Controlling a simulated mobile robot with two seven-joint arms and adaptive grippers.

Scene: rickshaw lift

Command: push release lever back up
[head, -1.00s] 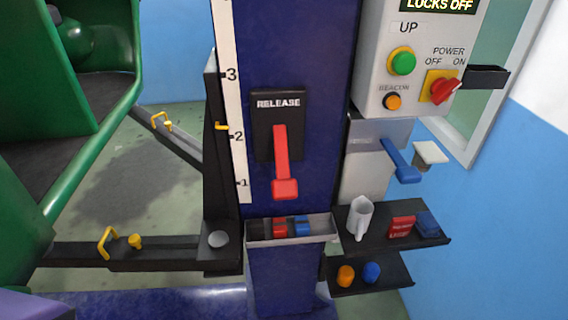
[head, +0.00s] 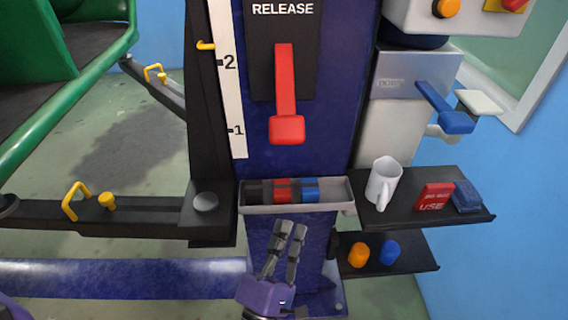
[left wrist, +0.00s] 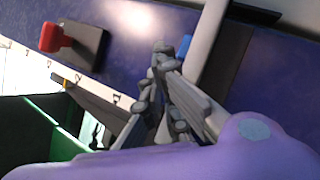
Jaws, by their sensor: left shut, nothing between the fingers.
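The red release lever (head: 286,95) hangs downward from its black plate marked RELEASE (head: 283,28) on the blue column. Its wide red handle is at the bottom. In the left wrist view the lever (left wrist: 54,38) shows at the upper left on its plate (left wrist: 82,48). My left gripper (head: 292,226) points up from the bottom, in front of the column, below the lever and just below the grey tray. It is shut and empty, apart from the lever. In the left wrist view its fingers (left wrist: 160,52) are together. My right gripper is not in view.
The grey tray (head: 345,196) with dark, red and blue items juts from the column between gripper and lever. A black lift arm (head: 140,218) extends left.

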